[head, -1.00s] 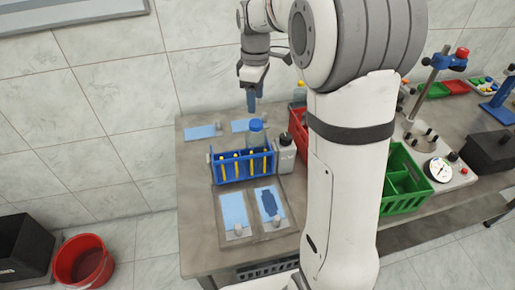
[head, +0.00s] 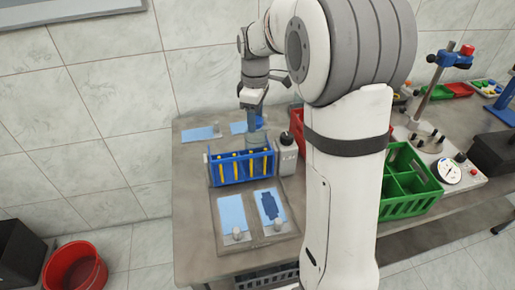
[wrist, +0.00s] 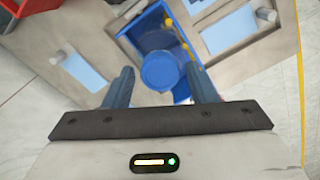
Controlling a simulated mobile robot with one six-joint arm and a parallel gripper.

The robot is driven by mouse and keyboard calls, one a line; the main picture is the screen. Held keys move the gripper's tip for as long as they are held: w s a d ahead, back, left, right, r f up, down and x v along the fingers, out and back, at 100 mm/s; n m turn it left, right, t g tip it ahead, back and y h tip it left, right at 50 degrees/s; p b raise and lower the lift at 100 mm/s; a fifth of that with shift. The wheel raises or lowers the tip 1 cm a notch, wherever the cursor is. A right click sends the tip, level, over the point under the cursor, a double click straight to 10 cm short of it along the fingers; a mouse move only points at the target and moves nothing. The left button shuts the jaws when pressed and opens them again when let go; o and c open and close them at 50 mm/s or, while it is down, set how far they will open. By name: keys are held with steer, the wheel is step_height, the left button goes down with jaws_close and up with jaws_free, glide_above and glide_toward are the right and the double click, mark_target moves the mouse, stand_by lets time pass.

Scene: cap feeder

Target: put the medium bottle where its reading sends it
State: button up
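A clear bottle with a blue cap stands behind the blue rack (head: 229,174); its body (head: 258,142) is partly hidden by the rack and my gripper. In the wrist view its round blue cap (wrist: 160,71) lies between my two fingers. My gripper (head: 251,117) points down over this bottle, with its fingers (wrist: 159,76) apart on either side of the cap; contact cannot be told. A grey-white bottle (head: 287,162) with a black cap and a display, seemingly "1.24", stands right of the rack. Which bottle is the medium one is not marked.
Light-blue panels lie behind (head: 200,133) and in front (head: 232,211) of the rack; one front panel (head: 281,204) bears a dark bottle-shaped mark. A red crate (head: 297,122), green divided crate (head: 419,203) and dial device (head: 449,171) stand right. A red bucket (head: 75,268) is on the floor.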

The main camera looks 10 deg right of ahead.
steer(key=c, duration=0.7)
steer(key=shift+w+r, duration=0.1)
steer(key=shift+r, duration=0.1)
steer(key=shift+w+p, duration=0.15)
steer(key=shift+p, duration=0.2)
steer(key=shift+r, duration=0.15)
step_height(320, 180, up, 13)
steer(key=p, duration=1)
stand_by(0.9)
